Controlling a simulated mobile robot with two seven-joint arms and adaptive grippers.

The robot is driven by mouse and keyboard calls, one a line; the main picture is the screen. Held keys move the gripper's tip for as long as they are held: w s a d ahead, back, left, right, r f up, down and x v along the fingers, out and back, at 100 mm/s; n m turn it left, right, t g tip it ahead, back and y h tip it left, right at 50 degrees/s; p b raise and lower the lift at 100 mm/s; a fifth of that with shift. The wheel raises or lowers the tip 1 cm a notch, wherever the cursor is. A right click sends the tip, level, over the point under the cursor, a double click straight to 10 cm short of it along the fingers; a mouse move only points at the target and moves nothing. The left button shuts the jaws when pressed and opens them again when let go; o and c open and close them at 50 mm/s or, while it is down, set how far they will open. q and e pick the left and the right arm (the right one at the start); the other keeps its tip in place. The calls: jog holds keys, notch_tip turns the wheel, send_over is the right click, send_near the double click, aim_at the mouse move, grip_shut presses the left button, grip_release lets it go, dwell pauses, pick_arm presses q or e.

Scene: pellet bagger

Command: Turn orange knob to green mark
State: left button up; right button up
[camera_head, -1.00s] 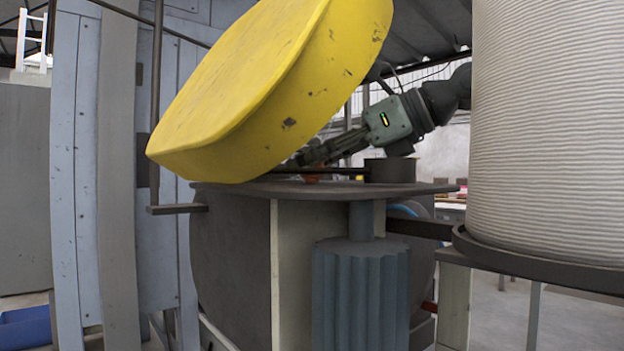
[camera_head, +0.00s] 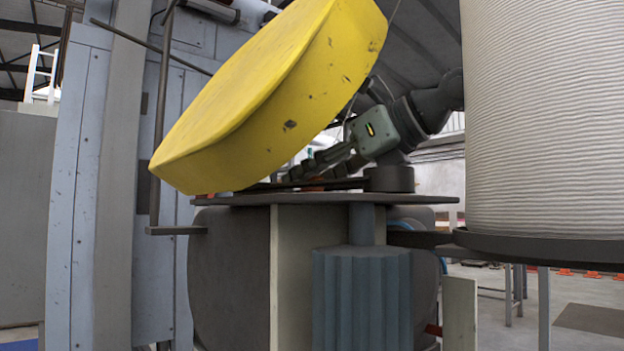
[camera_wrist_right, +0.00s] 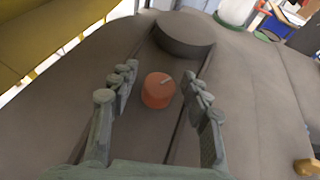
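The orange knob (camera_wrist_right: 157,92) is a short round knob with a pale pointer line on top, on a dark flat surface in the right wrist view. My right gripper (camera_wrist_right: 157,80) is open, with one finger on each side of the knob and visible gaps between. In the head view my right gripper (camera_head: 298,172) reaches down-left over the round table top, its fingertips partly hidden behind the yellow slab. The knob is mostly hidden there. I cannot make out a green mark near the knob. My left gripper is not in view.
A dark round cylinder (camera_wrist_right: 184,34) stands just beyond the knob; it also shows in the head view (camera_head: 389,177). A large yellow slab (camera_head: 270,100) hangs over the table top (camera_head: 420,199). A big ribbed pale drum (camera_head: 545,120) stands at the right.

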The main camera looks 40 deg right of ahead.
notch_tip(320, 180, up, 10)
dwell(0.7)
dwell(0.5)
